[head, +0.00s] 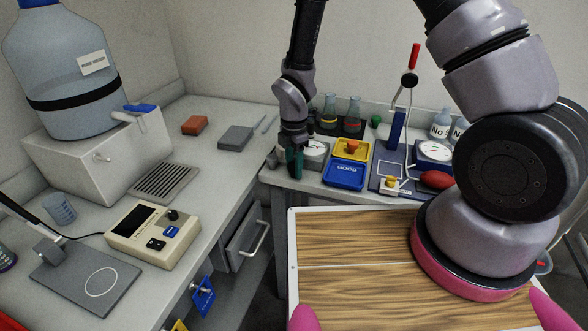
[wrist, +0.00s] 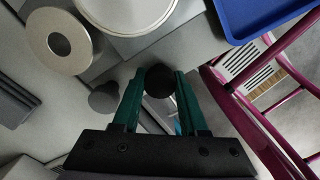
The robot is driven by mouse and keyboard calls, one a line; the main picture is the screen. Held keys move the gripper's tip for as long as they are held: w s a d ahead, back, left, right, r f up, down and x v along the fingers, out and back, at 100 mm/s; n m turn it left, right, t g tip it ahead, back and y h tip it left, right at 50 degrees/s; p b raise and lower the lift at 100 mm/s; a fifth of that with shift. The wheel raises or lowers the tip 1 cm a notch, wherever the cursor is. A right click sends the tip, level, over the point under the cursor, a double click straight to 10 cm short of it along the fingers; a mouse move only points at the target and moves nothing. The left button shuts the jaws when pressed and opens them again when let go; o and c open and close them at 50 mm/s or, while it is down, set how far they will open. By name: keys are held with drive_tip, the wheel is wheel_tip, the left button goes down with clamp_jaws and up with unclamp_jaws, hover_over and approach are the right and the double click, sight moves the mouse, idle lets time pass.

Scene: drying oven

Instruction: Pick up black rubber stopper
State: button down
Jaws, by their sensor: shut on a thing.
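The black rubber stopper (wrist: 159,83) shows in the wrist view as a dark round shape between the tips of my gripper's green fingers. My gripper (wrist: 161,78) is shut on it. The stopper cannot be made out there. I cannot tell how far it is above the counter.
Beside the fingers in the wrist view are a metal ring disc (wrist: 60,40), a grey round patch (wrist: 103,98) and a blue tray (wrist: 240,22).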

wheel_tip(320, 180, up, 14)
drive_tip(key=shift+f, duration=0.2)
idle(0.7)
